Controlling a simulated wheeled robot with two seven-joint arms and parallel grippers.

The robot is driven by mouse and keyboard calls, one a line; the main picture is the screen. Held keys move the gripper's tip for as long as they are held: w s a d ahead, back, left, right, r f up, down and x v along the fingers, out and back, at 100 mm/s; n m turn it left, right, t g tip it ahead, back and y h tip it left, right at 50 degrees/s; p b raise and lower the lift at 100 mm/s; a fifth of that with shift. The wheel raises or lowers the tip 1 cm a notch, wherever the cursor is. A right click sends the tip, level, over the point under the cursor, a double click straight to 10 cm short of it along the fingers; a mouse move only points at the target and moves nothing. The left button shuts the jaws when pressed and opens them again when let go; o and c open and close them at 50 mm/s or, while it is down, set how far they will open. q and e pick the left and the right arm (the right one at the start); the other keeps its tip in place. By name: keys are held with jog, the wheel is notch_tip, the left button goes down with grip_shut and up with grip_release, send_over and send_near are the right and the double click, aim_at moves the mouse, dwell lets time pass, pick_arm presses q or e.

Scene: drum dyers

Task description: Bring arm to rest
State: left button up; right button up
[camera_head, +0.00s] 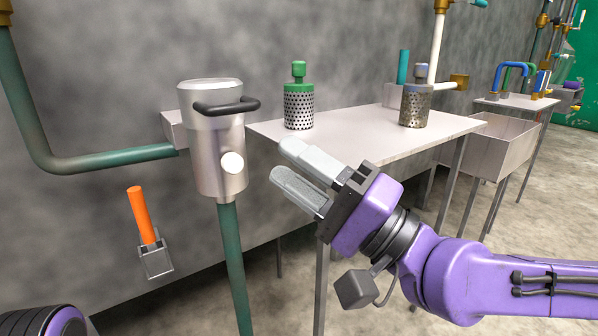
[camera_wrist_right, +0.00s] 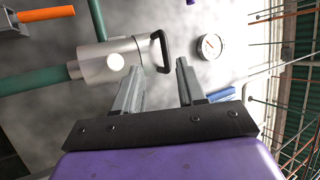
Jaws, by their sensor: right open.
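My right gripper (camera_head: 290,170) is open and empty in the head view, in front of the table's near left corner. Its purple arm comes in from the right. In the right wrist view its two grey fingers (camera_wrist_right: 160,85) stand apart with nothing between them. A metal cylinder with a black handle (camera_head: 215,140) stands on a green pipe to the left of the gripper, apart from it. The cylinder also shows in the right wrist view (camera_wrist_right: 108,62), beyond the fingers. A purple part of mine shows at the bottom left, but no left gripper fingers are in view.
A table (camera_head: 370,143) carries a green-topped perforated drum (camera_head: 298,105) and a grey-topped drum (camera_head: 415,106). An orange lever (camera_head: 141,212) is on the wall at left. A sink (camera_head: 508,140) stands at right. A gauge (camera_wrist_right: 210,46) shows in the wrist view.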

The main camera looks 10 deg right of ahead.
pick_arm(q)
jog(key=shift+f, duration=0.3)
pick_arm(e)
jog(key=shift+s+d+f, duration=0.3)
